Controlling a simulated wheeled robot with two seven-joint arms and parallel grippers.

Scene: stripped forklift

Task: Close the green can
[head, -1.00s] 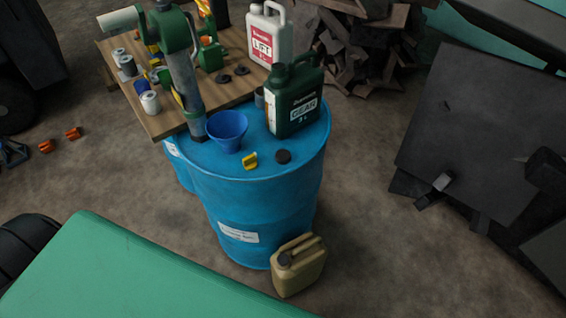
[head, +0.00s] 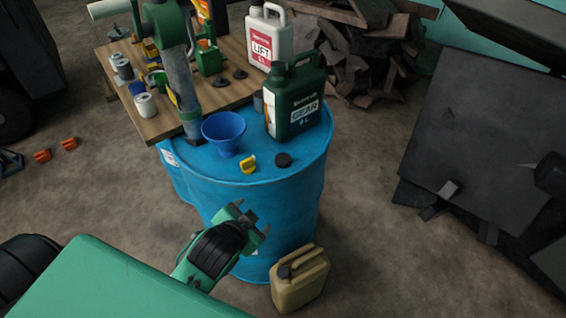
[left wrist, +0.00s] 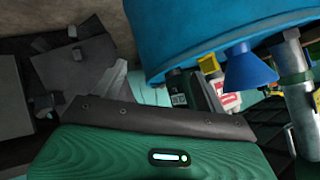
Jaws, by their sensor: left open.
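The green can (head: 293,108), labelled GEAR, stands upright on the blue drum (head: 265,195). Its neck (head: 277,70) is at its upper left; I cannot tell for sure whether the mouth is bare. A black round cap (head: 283,160) lies on the drum top in front of the can. My left gripper (head: 252,217) is open and empty, in front of the drum and below its rim, apart from cap and can.
A blue funnel (head: 224,132) and a yellow piece (head: 248,164) stand left of the cap. A white LIFT can (head: 268,38) is behind. A hand pump (head: 180,70) rises at left by a wooden board (head: 205,95). A tan jerrycan (head: 300,282) stands on the floor.

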